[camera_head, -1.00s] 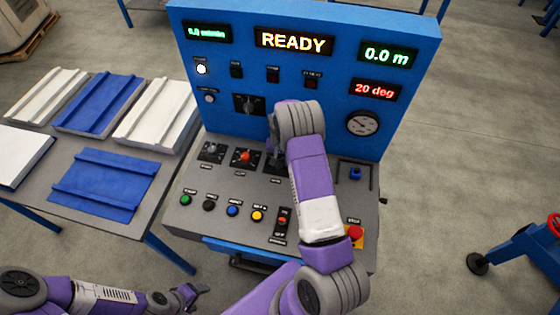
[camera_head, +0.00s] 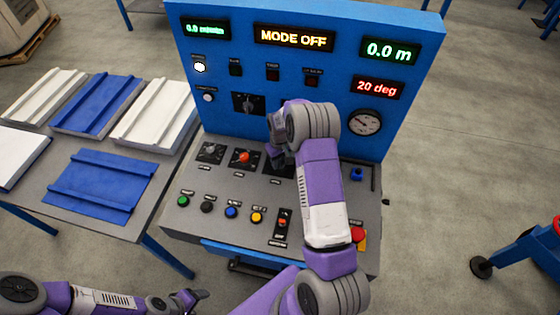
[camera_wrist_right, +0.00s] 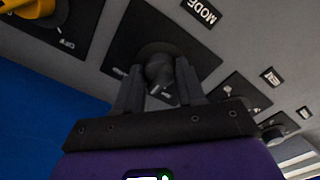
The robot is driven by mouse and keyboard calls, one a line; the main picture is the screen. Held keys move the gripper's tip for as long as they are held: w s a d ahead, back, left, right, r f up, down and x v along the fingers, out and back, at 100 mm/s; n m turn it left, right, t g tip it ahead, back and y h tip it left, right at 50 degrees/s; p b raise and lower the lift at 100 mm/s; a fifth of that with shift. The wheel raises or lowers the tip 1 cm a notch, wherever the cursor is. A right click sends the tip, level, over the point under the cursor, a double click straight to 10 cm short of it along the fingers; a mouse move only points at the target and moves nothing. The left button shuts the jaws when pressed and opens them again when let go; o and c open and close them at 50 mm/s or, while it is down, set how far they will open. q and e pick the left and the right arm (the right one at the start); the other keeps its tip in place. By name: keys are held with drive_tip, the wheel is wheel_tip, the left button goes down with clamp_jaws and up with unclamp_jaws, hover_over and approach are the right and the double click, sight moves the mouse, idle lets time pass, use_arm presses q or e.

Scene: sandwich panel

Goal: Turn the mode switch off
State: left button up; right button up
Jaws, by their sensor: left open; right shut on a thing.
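The mode switch is a dark rotary knob (camera_wrist_right: 158,66) on a black plate, beside a "MODE" label (camera_wrist_right: 203,11) in the right wrist view. My right gripper (camera_wrist_right: 158,84) is shut on this knob, one finger on each side. In the head view my right gripper (camera_head: 278,152) is over the switch's black plate (camera_head: 279,171) and hides most of the knob. The panel's top middle display (camera_head: 293,36) reads "MODE OFF". My left gripper (camera_head: 190,297) is open and empty at the bottom, in front of the console and away from it.
A row of coloured buttons (camera_head: 231,212) and a red stop button (camera_head: 357,234) lie nearer the front. A table (camera_head: 52,146) with blue and white panels stands at the left.

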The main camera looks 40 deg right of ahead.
sight(280, 161)
idle(0.4)
drive_tip(key=o, duration=1)
drive_tip(key=shift+o, duration=0.2)
drive_tip(key=shift+r+p, duration=0.5)
drive_tip(key=shift+r, duration=3.35)
